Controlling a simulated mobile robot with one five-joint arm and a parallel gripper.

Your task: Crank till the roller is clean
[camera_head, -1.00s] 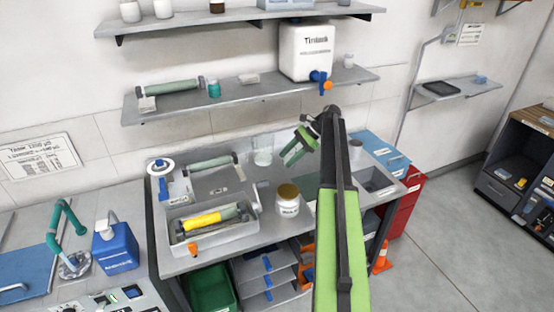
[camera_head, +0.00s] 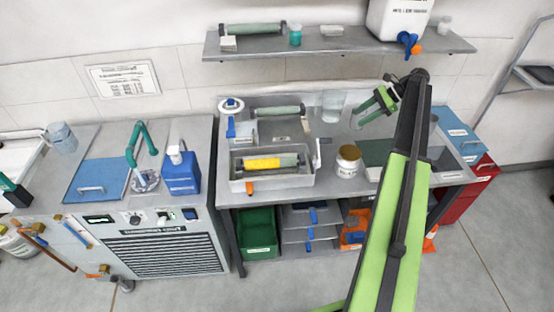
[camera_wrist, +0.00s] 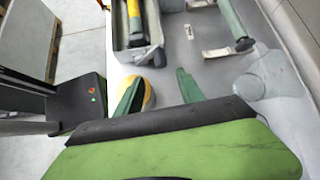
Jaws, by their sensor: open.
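The roller (camera_head: 270,162) lies in a grey tray (camera_head: 238,187) on the metal bench, with yellow ink on its left and middle part and a green right end. A crank handle (camera_head: 317,152) stands at the tray's right end. In the wrist view the yellow and green roller (camera_wrist: 152,20) shows at the top, partly cut off. My gripper (camera_head: 370,107) is open and empty, up above the bench to the right of the tray. Its two green fingers (camera_wrist: 158,92) show in the wrist view, apart, with a jar behind the left one.
A jar with a brown lid (camera_head: 348,160) stands right of the tray. A glass beaker (camera_head: 332,105) and a second green roller (camera_head: 279,112) are behind. A blue jug (camera_head: 181,172) stands on the left unit. A shelf (camera_head: 340,43) with a white tank (camera_head: 398,18) hangs above.

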